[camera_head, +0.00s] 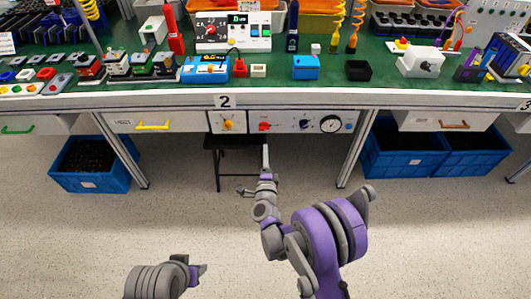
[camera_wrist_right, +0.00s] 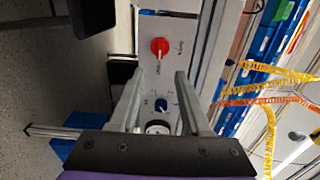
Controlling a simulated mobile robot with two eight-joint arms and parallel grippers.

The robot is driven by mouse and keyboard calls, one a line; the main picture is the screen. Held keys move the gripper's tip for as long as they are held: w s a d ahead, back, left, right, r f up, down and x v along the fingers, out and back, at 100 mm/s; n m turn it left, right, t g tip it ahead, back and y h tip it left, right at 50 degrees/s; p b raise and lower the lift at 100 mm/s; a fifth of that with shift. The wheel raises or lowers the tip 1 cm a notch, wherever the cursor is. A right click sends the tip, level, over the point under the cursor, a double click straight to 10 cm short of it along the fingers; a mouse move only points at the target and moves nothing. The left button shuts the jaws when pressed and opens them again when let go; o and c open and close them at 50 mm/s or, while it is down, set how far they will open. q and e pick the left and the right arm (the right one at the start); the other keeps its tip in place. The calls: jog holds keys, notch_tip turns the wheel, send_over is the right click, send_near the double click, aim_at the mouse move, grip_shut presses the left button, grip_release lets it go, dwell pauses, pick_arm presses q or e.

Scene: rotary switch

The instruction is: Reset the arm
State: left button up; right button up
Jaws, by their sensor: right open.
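The control panel (camera_head: 284,121) is on the front under the bench edge. It carries a red rotary knob (camera_head: 264,126), a dark blue knob (camera_head: 304,124) and a round gauge (camera_head: 331,123). A yellow-orange knob (camera_head: 228,124) is to their left. My right gripper (camera_head: 256,173) is open and empty, in front of and below the panel. In the right wrist view the red knob (camera_wrist_right: 159,46) shows beyond the open fingers (camera_wrist_right: 159,85), apart from them. The blue knob (camera_wrist_right: 161,104) and gauge (camera_wrist_right: 158,127) show between the fingers.
The green bench top (camera_head: 120,90) holds several devices above the panel. A dark stool (camera_head: 235,142) stands under the bench behind my right gripper. Blue crates (camera_head: 90,180) stand on the floor at left and right (camera_head: 405,165). The floor in front is clear.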

dwell(0.3)
jog(key=s+d+r+n+g+y, duration=0.45)
jog(key=s+r+n, duration=0.35)
jog(key=r+n, duration=0.2)
jog(key=s+d+f+n+g+h, duration=0.1)
jog(key=s+d+n+g+h, duration=0.2)
jog(key=s, duration=0.8)
jog(key=s+d+f+n+g+p, duration=0.1)
jog(key=s+d+n+g, duration=0.3)
jog(key=s, duration=0.6)
jog(key=s+d+f+n+g+h, duration=0.1)
jog(key=s+d+g+h, duration=0.1)
jog(key=s+d, duration=0.65)
pick_arm(q)
notch_tip(320, 180, up, 25)
jog(key=w+t+p, duration=0.1)
jog(key=p, duration=1.9)
jog(key=shift+w+p, duration=0.15)
jog(key=shift+p, duration=0.15)
pick_arm(e)
notch_tip(320, 180, up, 24)
jog(key=a, duration=0.3)
jog(key=shift+s+f+t, duration=0.15)
jog(key=shift+f+t, duration=0.1)
jog(key=shift+t, duration=0.2)
